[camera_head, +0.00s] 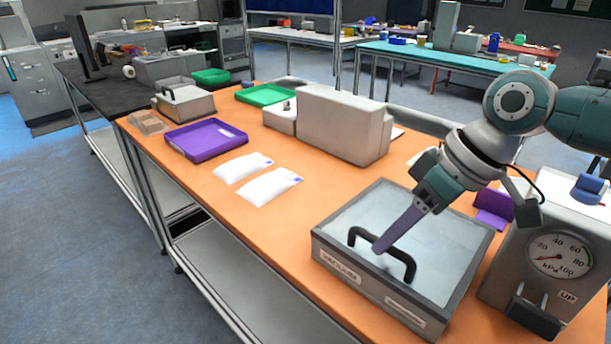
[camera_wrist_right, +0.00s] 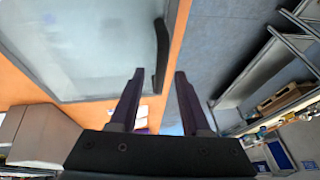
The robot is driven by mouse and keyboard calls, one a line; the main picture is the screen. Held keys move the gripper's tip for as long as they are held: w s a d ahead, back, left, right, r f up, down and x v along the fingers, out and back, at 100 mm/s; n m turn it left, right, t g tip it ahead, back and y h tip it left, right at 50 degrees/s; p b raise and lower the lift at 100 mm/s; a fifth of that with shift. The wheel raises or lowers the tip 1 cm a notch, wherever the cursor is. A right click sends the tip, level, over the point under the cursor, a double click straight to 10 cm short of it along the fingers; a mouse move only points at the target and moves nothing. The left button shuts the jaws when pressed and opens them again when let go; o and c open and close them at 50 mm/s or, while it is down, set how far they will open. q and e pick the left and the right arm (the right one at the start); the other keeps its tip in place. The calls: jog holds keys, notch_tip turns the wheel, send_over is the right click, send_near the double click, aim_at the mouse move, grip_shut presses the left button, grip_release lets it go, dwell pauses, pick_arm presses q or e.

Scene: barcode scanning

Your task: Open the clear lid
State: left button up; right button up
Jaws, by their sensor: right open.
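The clear lid (camera_head: 400,213) lies closed on a grey box (camera_head: 358,292) labelled VACUUM at the front of the orange table. A black bar handle (camera_head: 405,262) stands up from the lid near its front edge. My right gripper (camera_head: 382,248) points down at the handle with its purple fingers beside the bar. In the right wrist view, the fingers (camera_wrist_right: 160,75) are open and apart, with the end of the handle (camera_wrist_right: 161,55) ahead of the gap between them. I cannot tell whether a finger touches the handle. My left gripper is not in view.
A grey gauge unit (camera_head: 545,270) stands close to the box's right side. White pouches (camera_head: 268,187), a purple tray (camera_head: 205,141) and a large grey machine (camera_head: 342,125) are further left and back. The table between the pouches and the box is clear.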

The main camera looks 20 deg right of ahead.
jog(key=shift+a+f, duration=0.1)
jog(key=shift+f, duration=0.1)
jog(key=shift+c, duration=0.2)
grip_shut()
dwell(1.2)
